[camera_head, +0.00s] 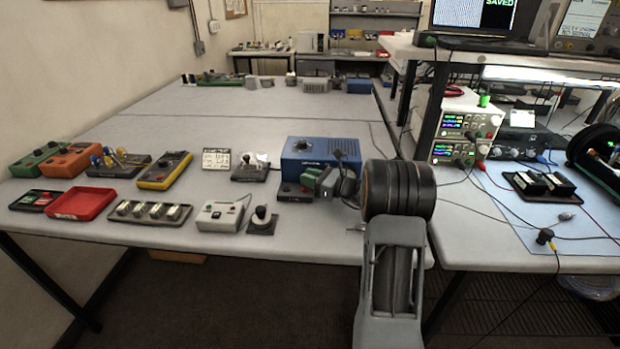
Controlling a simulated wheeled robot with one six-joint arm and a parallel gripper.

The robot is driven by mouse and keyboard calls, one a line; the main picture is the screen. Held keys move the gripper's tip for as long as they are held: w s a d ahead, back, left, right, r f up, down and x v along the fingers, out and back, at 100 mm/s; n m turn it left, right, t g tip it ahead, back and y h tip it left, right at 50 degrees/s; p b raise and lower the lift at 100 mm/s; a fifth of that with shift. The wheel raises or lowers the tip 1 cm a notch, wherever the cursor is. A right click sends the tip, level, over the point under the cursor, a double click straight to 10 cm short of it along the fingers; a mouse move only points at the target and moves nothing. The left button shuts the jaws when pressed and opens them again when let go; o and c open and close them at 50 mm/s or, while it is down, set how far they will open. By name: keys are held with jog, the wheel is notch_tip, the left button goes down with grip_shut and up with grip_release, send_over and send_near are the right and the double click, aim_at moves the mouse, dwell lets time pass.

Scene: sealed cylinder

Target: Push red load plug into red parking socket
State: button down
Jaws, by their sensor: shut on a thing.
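My gripper (322,182) is at the front of the middle table, partly hidden behind my own wrist. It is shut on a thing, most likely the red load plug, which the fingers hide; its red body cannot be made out. A black cable loops up beside the fingers. A small dark block (294,192) with a tiny reddish spot sits just left of the fingers and may be the red parking socket. Whether the held plug touches it cannot be told.
A blue box (318,153) stands just behind the gripper. A joystick (261,220), a white switch box (223,213) and a red tray (81,203) lie to the left. Power supplies (466,132) and loose cables are on the right bench.

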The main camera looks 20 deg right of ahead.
jog(key=shift+f+b, duration=0.4)
jog(key=shift+f, duration=0.1)
jog(key=c, duration=0.9)
grip_release()
jog(key=shift+s, duration=0.1)
jog(key=b+v, duration=0.1)
jog(key=v, duration=1.2)
jog(key=shift+s+d, duration=0.25)
